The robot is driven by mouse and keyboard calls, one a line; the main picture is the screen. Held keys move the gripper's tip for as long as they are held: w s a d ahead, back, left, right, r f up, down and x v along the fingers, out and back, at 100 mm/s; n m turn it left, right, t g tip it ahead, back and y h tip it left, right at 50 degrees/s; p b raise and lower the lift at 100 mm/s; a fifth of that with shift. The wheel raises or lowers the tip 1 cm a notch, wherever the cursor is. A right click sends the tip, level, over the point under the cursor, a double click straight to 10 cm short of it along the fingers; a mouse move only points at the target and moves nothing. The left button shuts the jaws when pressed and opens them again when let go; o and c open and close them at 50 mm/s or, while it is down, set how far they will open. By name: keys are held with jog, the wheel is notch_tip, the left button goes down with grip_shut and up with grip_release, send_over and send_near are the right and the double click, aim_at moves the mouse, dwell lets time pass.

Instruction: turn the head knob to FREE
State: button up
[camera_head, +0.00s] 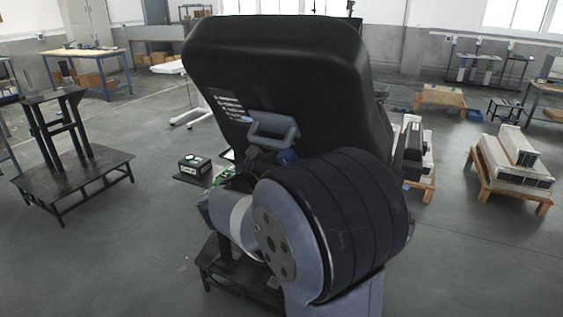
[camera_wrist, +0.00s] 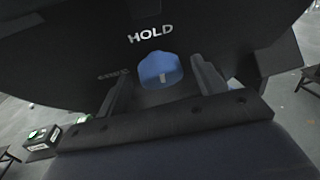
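The blue knob (camera_wrist: 160,65) sits on the underside of a large black head, which fills the top of the wrist view (camera_wrist: 70,55). White letters HOLD (camera_wrist: 150,35) stand just above the knob. A small pale mark shows on the knob's lower face. Fainter lettering left of it is too small to read. My gripper (camera_wrist: 160,75) is open, with one finger to each side of the knob and gaps between. In the head view the black head (camera_head: 275,65) stands tilted, with a pale handle (camera_head: 273,128).
A small dark box with green and white markings (camera_head: 195,164) is left of the head. A dark stand (camera_head: 73,165) is at the left. Pallets with pale blocks (camera_head: 510,165) stand at the right. Open grey floor lies between them.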

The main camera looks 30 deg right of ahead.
jog(key=c, duration=0.9)
